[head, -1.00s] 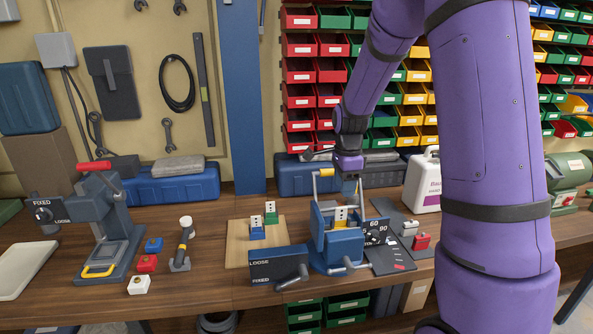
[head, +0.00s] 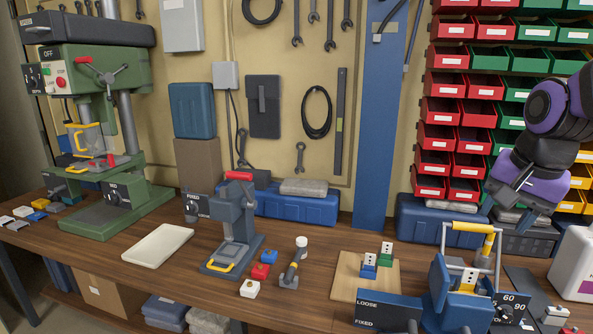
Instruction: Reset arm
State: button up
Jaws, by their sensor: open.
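My gripper (head: 505,202) hangs at the right side of the head view, at the end of my purple arm, pointing down and left. It is open, and nothing shows between its fingers. It is in the air in front of the bins, above and apart from the blue fixture (head: 438,285) with the yellow-gripped handle. Its fingertips are small and dark against the blue case, so their details are hard to see.
On the wooden bench (head: 320,290) stand a green drill press (head: 92,195), a white tray (head: 158,246), a red-handled press (head: 234,222) and a board (head: 348,285) with blue and green socket boxes. Red bins (head: 437,137) line the wall. Bare bench lies in front of the tray.

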jog(key=s+a+r+n+t, duration=0.1)
jog(key=s+a+n, duration=0.1)
jog(key=s+n, duration=0.2)
jog(key=s+a+r+n+t, duration=0.1)
jog(key=s+n, duration=0.3)
jog(key=s, duration=0.4)
jog(key=shift+s+a+r+n, duration=0.25)
jog(key=shift+a+r+n, duration=0.15)
jog(key=shift+r, duration=0.2)
